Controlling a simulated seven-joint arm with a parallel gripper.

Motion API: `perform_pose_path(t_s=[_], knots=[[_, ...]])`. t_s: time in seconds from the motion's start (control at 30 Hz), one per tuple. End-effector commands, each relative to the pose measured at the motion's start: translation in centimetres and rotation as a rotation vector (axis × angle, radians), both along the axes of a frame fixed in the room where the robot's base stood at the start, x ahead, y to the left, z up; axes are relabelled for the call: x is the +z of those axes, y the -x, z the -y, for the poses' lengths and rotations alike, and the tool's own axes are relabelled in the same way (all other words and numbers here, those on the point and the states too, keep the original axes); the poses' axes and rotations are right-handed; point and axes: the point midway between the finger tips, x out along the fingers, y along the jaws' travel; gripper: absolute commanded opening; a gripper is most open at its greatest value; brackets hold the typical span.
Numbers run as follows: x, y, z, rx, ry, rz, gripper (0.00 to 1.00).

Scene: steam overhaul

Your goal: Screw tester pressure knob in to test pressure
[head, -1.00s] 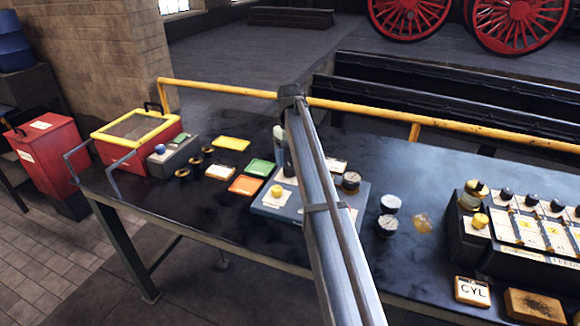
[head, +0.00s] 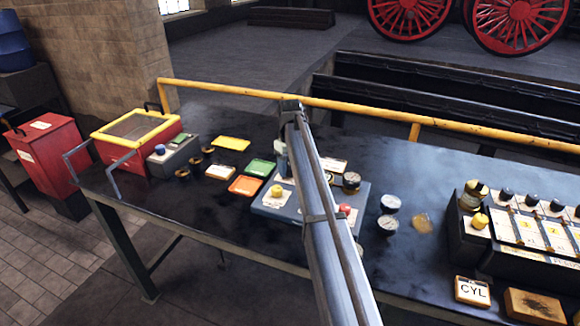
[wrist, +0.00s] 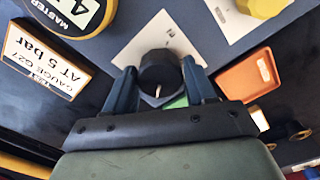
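The tester (head: 262,207) is a blue-grey box at the middle of the bench, partly hidden behind my arm in the head view. A black knob (wrist: 160,72) with a pale line stands on its face in the wrist view. My gripper (wrist: 160,78) has its two blue fingers on either side of this knob, close to its sides. I cannot tell whether they press on it. The knob and fingertips are hidden in the head view. The tester also carries a yellow knob (head: 277,191), a red knob (head: 345,209) and a gauge (head: 351,181).
A card reading "GAUGE 627 TEST AT 5 bar" (wrist: 42,62) lies beside the tester. An orange tray (head: 245,186) and a green tray (head: 260,168) are to its left. Two loose gauges (head: 389,204) (head: 387,224) stand to its right. A yellow rail (head: 220,90) runs behind the bench.

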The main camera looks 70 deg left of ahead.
Motion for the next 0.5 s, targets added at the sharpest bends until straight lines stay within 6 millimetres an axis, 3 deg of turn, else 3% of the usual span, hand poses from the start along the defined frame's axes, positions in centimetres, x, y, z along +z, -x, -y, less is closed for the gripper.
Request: perform_pose_path(t_s=[0.33,0.5], knots=[[0.01,-0.01,0.00,0.000,0.000,0.000,0.21],[0.01,0.00,-0.01,-0.031,0.000,0.000,0.20]])
